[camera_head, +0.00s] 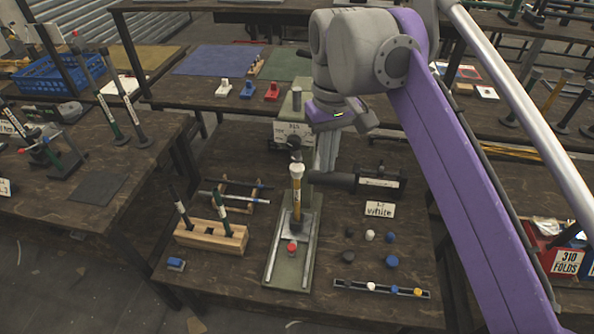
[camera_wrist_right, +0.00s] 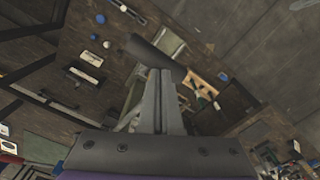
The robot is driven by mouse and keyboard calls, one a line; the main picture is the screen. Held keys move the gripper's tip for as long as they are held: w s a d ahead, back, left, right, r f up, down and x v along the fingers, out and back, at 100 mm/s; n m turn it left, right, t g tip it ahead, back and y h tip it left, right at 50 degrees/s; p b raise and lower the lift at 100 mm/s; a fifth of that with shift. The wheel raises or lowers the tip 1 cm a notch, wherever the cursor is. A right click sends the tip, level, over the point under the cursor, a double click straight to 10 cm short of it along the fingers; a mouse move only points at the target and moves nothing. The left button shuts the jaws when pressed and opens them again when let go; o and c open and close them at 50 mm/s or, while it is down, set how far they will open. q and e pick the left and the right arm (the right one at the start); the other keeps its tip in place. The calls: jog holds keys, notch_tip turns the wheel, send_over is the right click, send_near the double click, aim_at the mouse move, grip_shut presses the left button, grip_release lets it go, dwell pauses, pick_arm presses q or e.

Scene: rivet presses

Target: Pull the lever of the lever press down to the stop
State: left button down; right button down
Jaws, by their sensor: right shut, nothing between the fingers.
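The lever press stands mid-table in the head view, with a pale green base plate (camera_head: 272,262), a yellow-banded ram and a labelled head (camera_head: 289,133). Its lever seems to be the thick dark bar (camera_head: 332,180) reaching right from the press; this dark bar also shows in the right wrist view (camera_wrist_right: 153,53). My right gripper (camera_head: 326,168) is shut and empty, fingers pointing down right at the bar. In the wrist view its fingertips (camera_wrist_right: 160,72) overlap the bar's edge; I cannot tell whether they touch. My left gripper is not in view.
A wooden block with dark tools (camera_head: 212,238) stands left of the press. A black box (camera_head: 380,184), a "White" card (camera_head: 380,209), several coloured knobs and a slotted strip (camera_head: 382,289) lie to the right.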

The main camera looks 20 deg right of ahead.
aim_at(325, 181)
jog(key=shift+s+a+f+b, duration=0.1)
jog(key=shift+f+b, duration=0.1)
jog(key=shift+f, duration=0.3)
jog(key=shift+s+f+b, duration=0.1)
jog(key=shift+f+b, duration=0.05)
jog(key=shift+f, duration=0.35)
jog(key=shift+s+a+f+b, duration=0.15)
jog(key=shift+f+b, duration=0.5)
jog(key=shift+f, duration=0.95)
jog(key=shift+f+b, duration=0.6)
jog(key=shift+f, duration=1.1)
